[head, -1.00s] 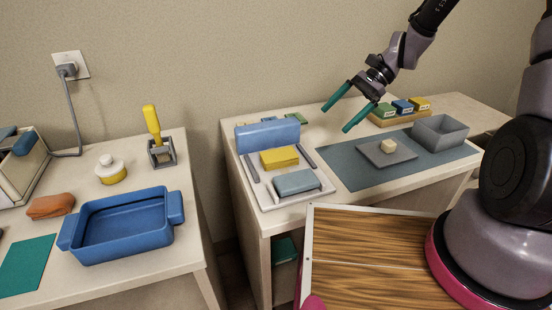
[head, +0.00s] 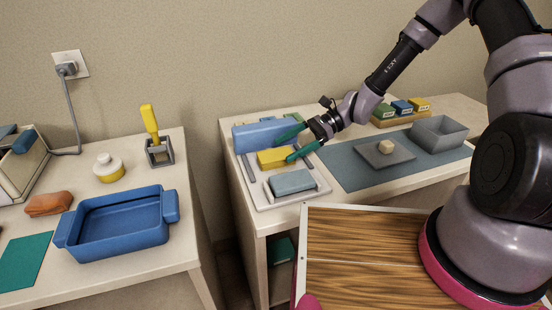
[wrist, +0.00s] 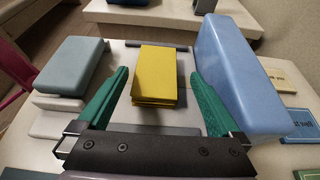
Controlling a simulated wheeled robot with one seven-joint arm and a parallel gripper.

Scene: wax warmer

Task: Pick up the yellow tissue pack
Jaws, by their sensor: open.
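The yellow tissue pack (head: 278,157) lies on a white tray (head: 262,203), between a blue box behind it and a grey-blue block in front. In the wrist view the yellow tissue pack (wrist: 156,75) lies ahead, between the two teal fingers. My gripper (head: 291,143) is open at the pack's right side, and it also shows in the wrist view (wrist: 160,88). The fingers point towards the pack, with a visible gap on both sides. Whether the fingertips are level with the pack is hard to tell.
The large blue box (wrist: 237,75) stands close beside the right finger, and the grey-blue block (wrist: 72,63) is near the left one. A grey mat (head: 345,170) with a plate and an open grey bin (head: 441,137) lies to the right. Three small boxes stand behind.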

